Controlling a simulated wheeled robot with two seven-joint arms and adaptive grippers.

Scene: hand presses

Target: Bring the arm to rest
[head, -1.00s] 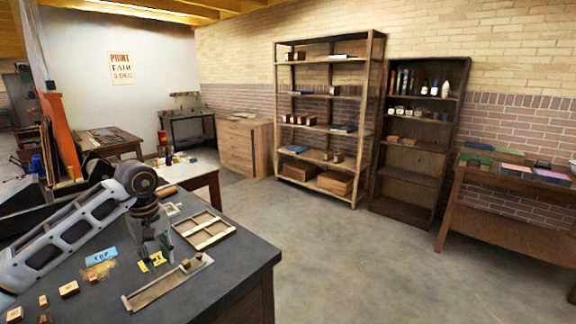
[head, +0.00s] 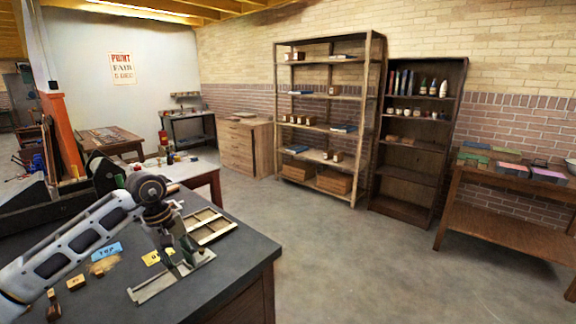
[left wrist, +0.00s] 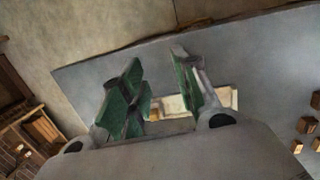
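My left gripper (head: 181,264) hangs over the right part of a long, shallow metal tray (head: 158,287) on the dark worktop. Its green fingers also show in the left wrist view (left wrist: 158,92), clearly apart. Between and behind them the pale tray shows with a small yellowish block (left wrist: 155,110) on it. I cannot tell whether the fingers touch the tray. The gripper hides part of the tray in the head view. My right gripper is in neither view.
The dark worktop (head: 225,272) holds a wooden divided frame (head: 212,228), a blue card (head: 107,251), a yellow card (head: 152,257) and several small wooden blocks at the front left. Its right edge drops to open floor (head: 350,260). Shelves stand at the back.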

